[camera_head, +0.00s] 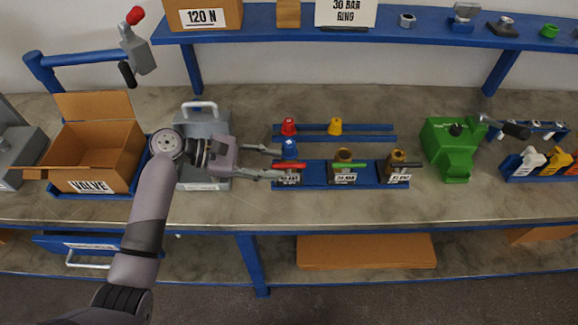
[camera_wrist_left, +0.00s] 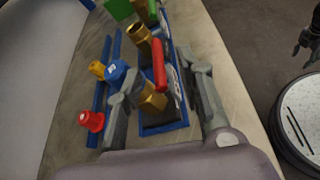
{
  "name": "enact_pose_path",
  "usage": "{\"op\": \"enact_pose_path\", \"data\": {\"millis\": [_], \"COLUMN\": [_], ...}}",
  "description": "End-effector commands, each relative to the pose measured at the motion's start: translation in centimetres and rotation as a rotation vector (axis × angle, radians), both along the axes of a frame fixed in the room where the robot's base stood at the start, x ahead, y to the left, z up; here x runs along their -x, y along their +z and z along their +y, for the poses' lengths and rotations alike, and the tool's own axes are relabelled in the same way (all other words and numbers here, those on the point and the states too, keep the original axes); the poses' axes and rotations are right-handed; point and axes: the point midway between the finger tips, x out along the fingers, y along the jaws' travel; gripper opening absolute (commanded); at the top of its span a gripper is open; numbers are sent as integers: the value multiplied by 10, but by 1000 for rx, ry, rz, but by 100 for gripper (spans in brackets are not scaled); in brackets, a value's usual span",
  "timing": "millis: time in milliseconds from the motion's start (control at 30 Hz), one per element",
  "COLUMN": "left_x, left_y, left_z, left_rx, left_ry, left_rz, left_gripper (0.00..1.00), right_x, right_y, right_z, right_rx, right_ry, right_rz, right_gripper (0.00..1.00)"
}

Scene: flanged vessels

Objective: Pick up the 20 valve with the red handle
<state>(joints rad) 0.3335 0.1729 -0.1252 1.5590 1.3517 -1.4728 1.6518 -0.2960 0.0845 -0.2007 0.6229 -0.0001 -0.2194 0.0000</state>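The valve with the red handle (camera_head: 290,166) stands at the left end of a blue rack (camera_head: 370,184) on the bench. Its label is partly hidden and I cannot read it. In the left wrist view the red handle (camera_wrist_left: 159,65) runs along its brass body (camera_wrist_left: 152,98). My left gripper (camera_head: 277,162) is open, its fingers on either side of this valve's near end. The wrist view shows a clear gap to the right finger; the left finger is close to the brass body. A dark part, possibly my right gripper (camera_wrist_left: 307,45), shows at the wrist view's right edge.
A green-handled valve (camera_head: 345,165) and a dark-handled valve (camera_head: 398,165) share the rack. Behind are red (camera_head: 288,126), yellow (camera_head: 335,126) and blue (camera_head: 290,148) caps. An open VALVE box (camera_head: 95,158) stands left; a green block (camera_head: 450,150) stands right.

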Motion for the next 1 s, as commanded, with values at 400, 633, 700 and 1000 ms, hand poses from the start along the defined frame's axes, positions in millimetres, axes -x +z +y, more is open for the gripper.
{"op": "enact_pose_path", "data": {"millis": [400, 633, 700, 1000], "left_x": [-7, -7, -7, -7], "left_y": [-18, -20, -19, -19], "left_z": [-45, -46, -46, -45], "left_rx": [1, 0, 0, 0], "left_ry": [0, 0, 0, 1], "left_rz": [2, 1, 1, 1], "left_gripper": [35, 34, 29, 9], "right_x": [2, 6, 7, 6], "right_y": [16, 15, 15, 15], "right_z": [5, 6, 6, 5], "right_rx": [-6, -6, -6, -6], "right_ry": [-3, -3, -3, -3], "right_rz": [2, 10, 10, 11], "right_gripper": [51, 51, 51, 51]}}
